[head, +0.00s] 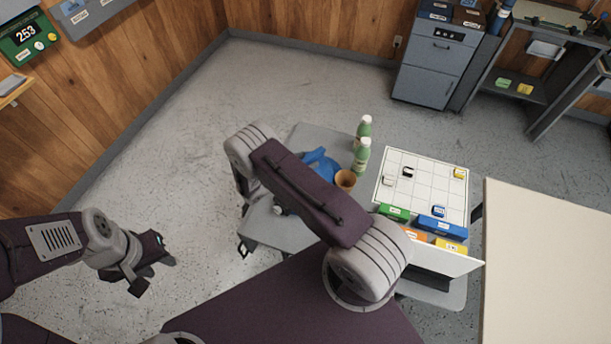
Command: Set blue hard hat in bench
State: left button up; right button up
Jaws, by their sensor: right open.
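The blue hard hat (318,160) is on the grey table in the middle of the head view, partly hidden behind my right forearm. My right arm reaches over the table and bends down at its wrist, left of the hat. My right gripper (279,209) is mostly hidden behind that forearm; it is open, and I cannot tell whether it touches the hat. My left gripper (154,270) is at the left over the floor, fingers apart and empty, away from the hat. I cannot tell which surface is the bench; a grey workbench with shelves (550,62) stands at the back right.
The grey table (318,133) also holds green bottles (362,157), an orange-brown cup (345,180), a white grid board (425,171) and coloured boxes (442,228). A cream tabletop (550,265) is at the right. A grey cabinet (433,70) stands behind. The floor at left is clear.

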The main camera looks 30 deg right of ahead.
grip_shut()
dwell(1.4)
